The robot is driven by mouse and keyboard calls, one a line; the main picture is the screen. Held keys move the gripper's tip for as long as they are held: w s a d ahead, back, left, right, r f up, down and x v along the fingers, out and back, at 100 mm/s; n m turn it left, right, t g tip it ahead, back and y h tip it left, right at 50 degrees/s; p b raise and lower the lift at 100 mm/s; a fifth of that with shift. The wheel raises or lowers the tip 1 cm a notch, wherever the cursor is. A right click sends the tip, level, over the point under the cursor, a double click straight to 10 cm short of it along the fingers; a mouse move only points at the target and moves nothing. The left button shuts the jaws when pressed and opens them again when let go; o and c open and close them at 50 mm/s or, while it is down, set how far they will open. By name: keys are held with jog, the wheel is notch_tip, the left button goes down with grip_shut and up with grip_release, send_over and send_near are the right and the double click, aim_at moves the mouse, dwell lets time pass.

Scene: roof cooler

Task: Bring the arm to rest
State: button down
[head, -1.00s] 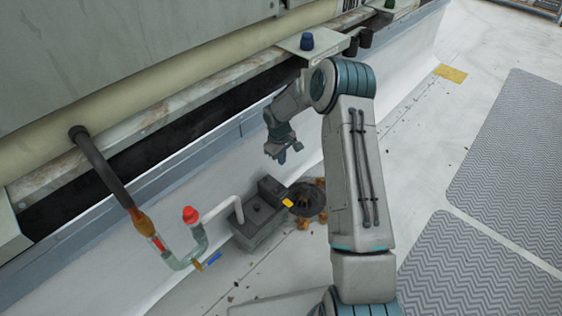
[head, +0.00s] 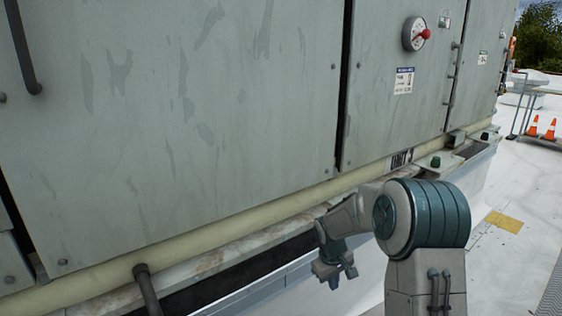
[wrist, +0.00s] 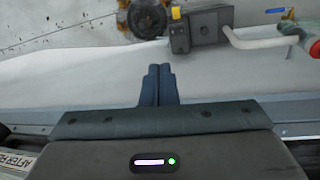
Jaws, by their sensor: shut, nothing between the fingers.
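My gripper (head: 336,277) hangs at the end of my bent arm in the head view, low and right of centre, in front of the grey cooler unit's lower edge. In the wrist view my gripper's two dark blue fingers (wrist: 158,84) are together, with nothing between them. They are above the pale roof surface, apart from the drain and the trap box.
The grey cooler cabinet (head: 200,110) fills the head view's left and middle. A dark pipe (head: 147,288) comes out below it. The wrist view shows a round drain (wrist: 147,18) and a grey box (wrist: 192,26). Orange cones (head: 550,128) stand far right.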

jog(key=s+r+m+p, duration=0.2)
jog(key=s+r+p, duration=0.45)
jog(key=r, duration=0.65)
jog(key=s+r+m+p, duration=0.1)
jog(key=s+r+p, duration=0.55)
jog(key=r, duration=0.65)
jog(key=s+r+m+t+y+p, duration=0.1)
jog(key=s+r+m+p, duration=0.2)
jog(key=s+r+p, duration=0.5)
jog(key=s+r, duration=0.4)
jog(key=s, duration=0.4)
jog(key=shift+s+a+r+t, duration=0.2)
jog(key=shift+r+t, duration=0.1)
jog(key=shift+t, duration=0.1)
